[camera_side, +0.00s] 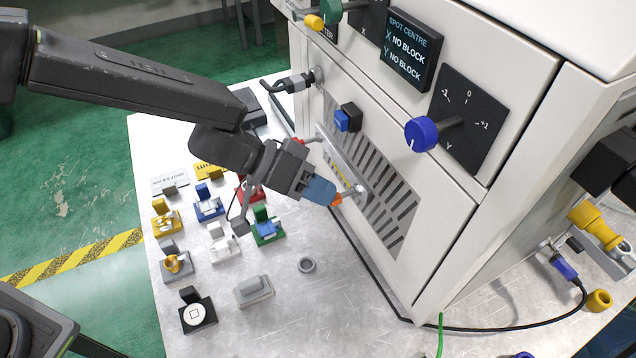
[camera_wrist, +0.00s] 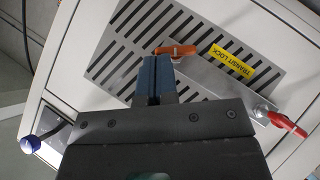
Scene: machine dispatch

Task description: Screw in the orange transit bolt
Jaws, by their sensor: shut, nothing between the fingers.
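The orange transit bolt (camera_side: 337,200) is at the near end of a metal bar (camera_side: 340,160) on the slotted front panel of the white machine. In the wrist view its orange wing head (camera_wrist: 176,50) lies just beyond my fingertips, at the end of the bar by the yellow TRANSIT LOCK label (camera_wrist: 232,60). My gripper (camera_side: 326,192) has blue fingers, shut together with nothing between them. In the wrist view the closed fingertips (camera_wrist: 157,62) point at the bolt head's left part. I cannot tell if they touch it. The bolt's shank is not clearly visible.
A red-handled bolt (camera_wrist: 288,124) is at the bar's other end. A blue button (camera_side: 347,119) and a blue knob (camera_side: 421,134) stick out of the machine. Several small holders with parts stand on the table left of my gripper.

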